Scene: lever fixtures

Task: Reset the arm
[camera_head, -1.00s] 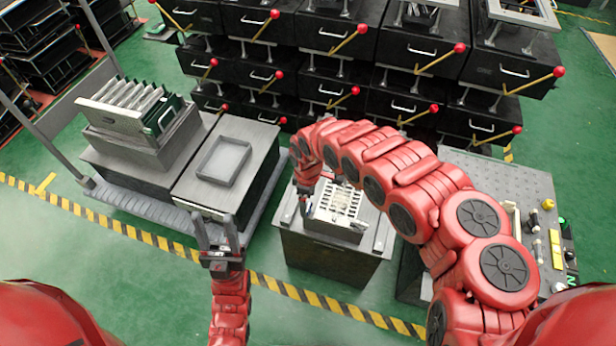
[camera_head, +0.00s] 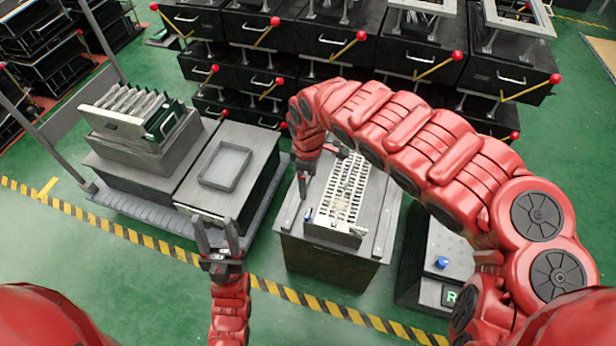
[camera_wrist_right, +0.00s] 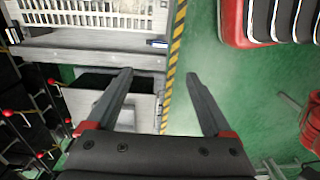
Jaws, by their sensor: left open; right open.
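My right arm arches in from the right in the head view. Its gripper (camera_head: 318,172) is open and empty, at the back left of the central fixture box (camera_head: 330,262), above a pale slotted rack (camera_head: 347,196). In the right wrist view, the open fingers (camera_wrist_right: 158,75) have nothing between them; the rack (camera_wrist_right: 90,15) lies beyond them at the top left. My left gripper (camera_head: 214,228) is open and empty in front of the grey box with a shallow tray (camera_head: 225,166).
A stand with upright green boards (camera_head: 140,112) is at the left. Black lever fixtures with red knobs (camera_head: 361,36) fill the back. A small box with a blue knob (camera_head: 441,262) is partly behind my right arm. Green floor is open at the front left.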

